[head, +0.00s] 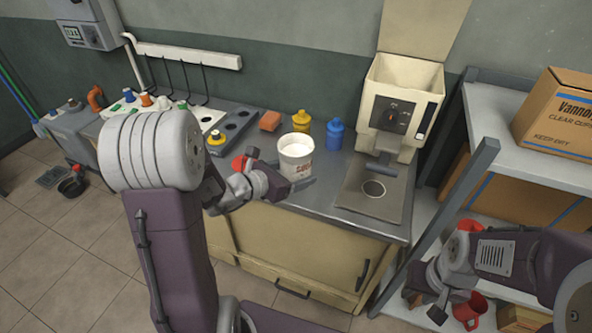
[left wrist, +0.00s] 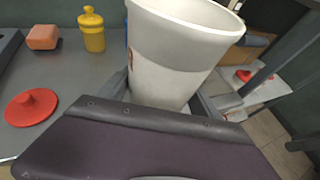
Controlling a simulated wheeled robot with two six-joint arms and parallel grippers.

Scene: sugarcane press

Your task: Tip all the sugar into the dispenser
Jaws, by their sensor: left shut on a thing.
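A white tub (head: 296,158) with red print is held upright in my left gripper (head: 290,185), at the counter's front edge. It also shows large in the left wrist view (left wrist: 178,55), between the fingers. Its inside looks pale; I cannot make out how much sugar is in it. The cream dispenser (head: 408,80) stands at the back right of the counter with its top lid raised and its hopper open. The tub is to the left of the dispenser, apart from it and lower than its hopper. My right gripper (head: 428,302) hangs low at the right by the shelf; its fingers are unclear.
Blue (head: 335,133) and yellow (head: 302,122) bottles and an orange block (head: 270,121) stand behind the tub. A red lid (left wrist: 31,106) lies on the counter. A grey shelf (head: 520,140) with a cardboard box (head: 560,115) is right of the dispenser. A red mug (head: 470,310) is low right.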

